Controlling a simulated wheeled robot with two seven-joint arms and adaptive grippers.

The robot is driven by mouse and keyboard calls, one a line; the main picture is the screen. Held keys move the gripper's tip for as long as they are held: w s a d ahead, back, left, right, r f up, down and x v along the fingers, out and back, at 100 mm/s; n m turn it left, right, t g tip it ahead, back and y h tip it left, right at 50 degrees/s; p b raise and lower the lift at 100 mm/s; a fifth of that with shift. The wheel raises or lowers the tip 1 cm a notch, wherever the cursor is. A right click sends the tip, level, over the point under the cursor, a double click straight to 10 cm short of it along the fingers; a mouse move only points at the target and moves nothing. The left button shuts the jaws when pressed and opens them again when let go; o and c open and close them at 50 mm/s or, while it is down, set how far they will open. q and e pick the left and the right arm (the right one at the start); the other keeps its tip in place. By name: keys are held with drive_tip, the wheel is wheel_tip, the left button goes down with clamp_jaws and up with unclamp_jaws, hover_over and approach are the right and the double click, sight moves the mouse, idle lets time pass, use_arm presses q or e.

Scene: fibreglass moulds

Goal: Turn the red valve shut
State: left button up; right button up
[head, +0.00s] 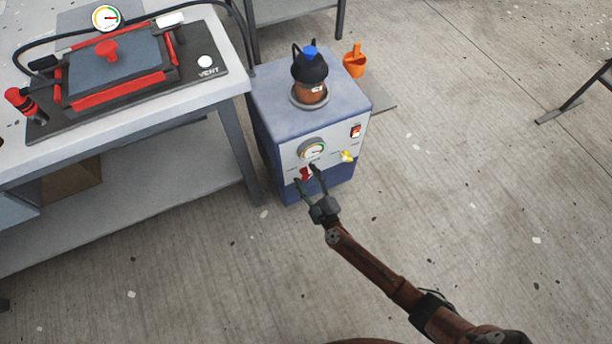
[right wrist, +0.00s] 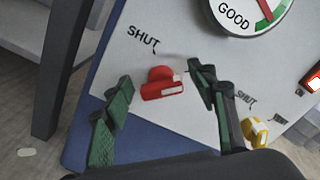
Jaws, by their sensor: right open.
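The red valve (head: 305,174) is on the white front panel of the blue cabinet (head: 340,95), below a round gauge. In the right wrist view the red valve (right wrist: 162,84) shows a round red hub and a short bar with a pale end. The word SHUT and a small tick are printed above it. My right gripper (head: 306,177) is open at the panel. In the right wrist view its fingers (right wrist: 160,80) stand on either side of the valve, with visible gaps. I cannot tell how near they are in depth. My left gripper is not in view.
A yellow valve (head: 347,156) and a red switch (head: 355,131) are right of the red valve. The gauge (head: 312,149) is just above. A jar (head: 311,92) stands on the cabinet. The workbench (head: 190,103) with a mould is close on the left. Floor is clear at right.

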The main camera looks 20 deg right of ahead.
drive_tip(key=shift+w, duration=0.1)
drive_tip(key=shift+c, duration=0.7)
drive_tip(key=c, duration=1)
drive_tip(key=shift+c, duration=0.2)
